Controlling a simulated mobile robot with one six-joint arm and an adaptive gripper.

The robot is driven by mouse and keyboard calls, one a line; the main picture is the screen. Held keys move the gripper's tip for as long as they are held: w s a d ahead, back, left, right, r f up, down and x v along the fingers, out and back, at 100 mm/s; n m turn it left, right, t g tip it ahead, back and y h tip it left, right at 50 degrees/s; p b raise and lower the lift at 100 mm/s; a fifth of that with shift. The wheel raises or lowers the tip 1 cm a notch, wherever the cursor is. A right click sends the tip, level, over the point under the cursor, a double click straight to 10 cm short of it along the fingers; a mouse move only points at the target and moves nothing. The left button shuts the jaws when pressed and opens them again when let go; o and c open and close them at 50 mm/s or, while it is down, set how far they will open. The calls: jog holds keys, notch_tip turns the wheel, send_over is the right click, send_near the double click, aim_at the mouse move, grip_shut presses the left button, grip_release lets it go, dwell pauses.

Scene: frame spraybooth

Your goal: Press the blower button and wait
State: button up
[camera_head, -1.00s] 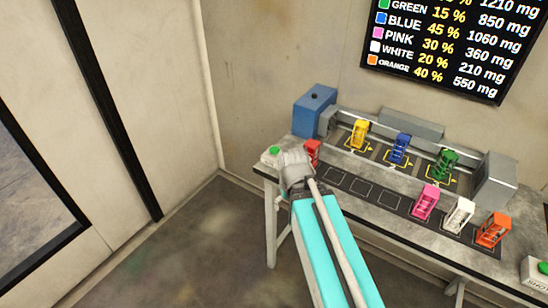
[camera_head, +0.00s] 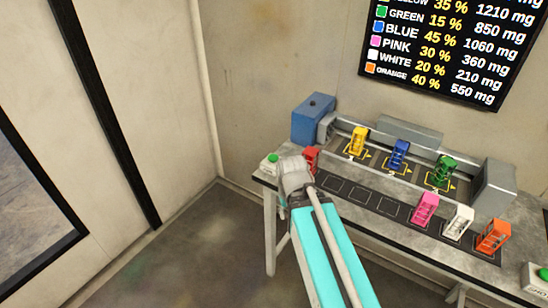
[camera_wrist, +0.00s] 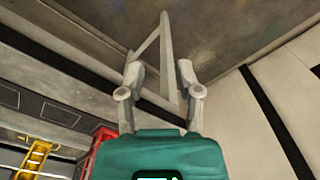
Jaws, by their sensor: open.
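A green button on a small white box (camera_head: 270,159) sits at the left front corner of the workbench in the head view. A second green-button box (camera_head: 535,280) is at the right picture edge; I cannot read its label, nor tell which is the blower button. My wrist hangs by the left end of the bench, just right of the left button and partly in front of the red frame (camera_head: 311,158). My gripper (camera_wrist: 160,72) is open and empty in the wrist view, with a bench leg and the floor beyond its fingers. No button shows there.
On the bench (camera_head: 346,206) stand yellow (camera_head: 357,141), blue (camera_head: 399,154), green (camera_head: 444,171), pink (camera_head: 425,210), white (camera_head: 458,222) and orange (camera_head: 492,237) frames. A blue box machine (camera_head: 313,119) stands at the back left. The floor (camera_head: 190,255) left of the bench is clear.

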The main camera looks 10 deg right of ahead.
grip_shut()
dwell(1.1)
